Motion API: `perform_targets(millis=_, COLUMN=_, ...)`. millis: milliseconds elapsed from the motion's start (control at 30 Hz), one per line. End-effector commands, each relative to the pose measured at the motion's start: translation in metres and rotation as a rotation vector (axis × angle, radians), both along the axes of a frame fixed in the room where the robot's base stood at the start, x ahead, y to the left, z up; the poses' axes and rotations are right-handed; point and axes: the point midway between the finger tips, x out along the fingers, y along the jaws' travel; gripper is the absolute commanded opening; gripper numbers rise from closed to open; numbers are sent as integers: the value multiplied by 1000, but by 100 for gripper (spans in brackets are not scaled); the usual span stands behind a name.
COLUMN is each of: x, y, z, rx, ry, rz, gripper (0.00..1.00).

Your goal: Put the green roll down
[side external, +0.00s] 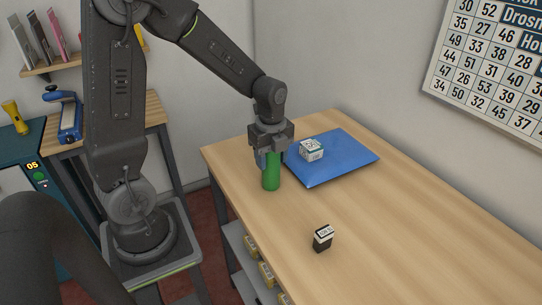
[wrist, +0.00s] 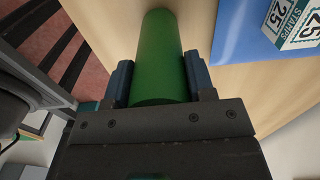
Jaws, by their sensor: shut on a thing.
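The green roll (side external: 271,176) is upright between the jaws of my gripper (side external: 270,156), near the left edge of the wooden counter. My gripper points down and is shut on the roll's upper part. In the wrist view the green roll (wrist: 158,60) runs away from between the two blue-grey fingers (wrist: 160,82). I cannot tell whether its lower end touches the counter.
A blue mat (side external: 345,160) lies right of the roll, with a white and green stamp box (side external: 311,149) on it. A small black and white box (side external: 323,238) stands nearer the front. The wooden counter (side external: 420,220) is otherwise clear.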

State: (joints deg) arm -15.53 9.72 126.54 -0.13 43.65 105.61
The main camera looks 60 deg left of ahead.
Motion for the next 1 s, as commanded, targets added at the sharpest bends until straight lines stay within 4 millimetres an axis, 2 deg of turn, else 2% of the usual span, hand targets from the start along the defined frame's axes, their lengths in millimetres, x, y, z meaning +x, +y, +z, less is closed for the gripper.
perform_targets(millis=33, x=0, y=0, z=-1, rx=0, ry=1, rz=0, gripper=50)
perform_targets(millis=300, x=0, y=0, z=-1, rx=0, ry=0, rz=0, gripper=75)
perform_targets(millis=633, x=0, y=0, z=6, rx=1, ry=-2, rz=0, gripper=75)
perform_targets(millis=767, x=1, y=0, z=25, rx=1, ry=-5, rz=0, gripper=75)
perform_targets(millis=1000, x=1, y=0, z=77, rx=2, ry=-6, rz=0, gripper=75)
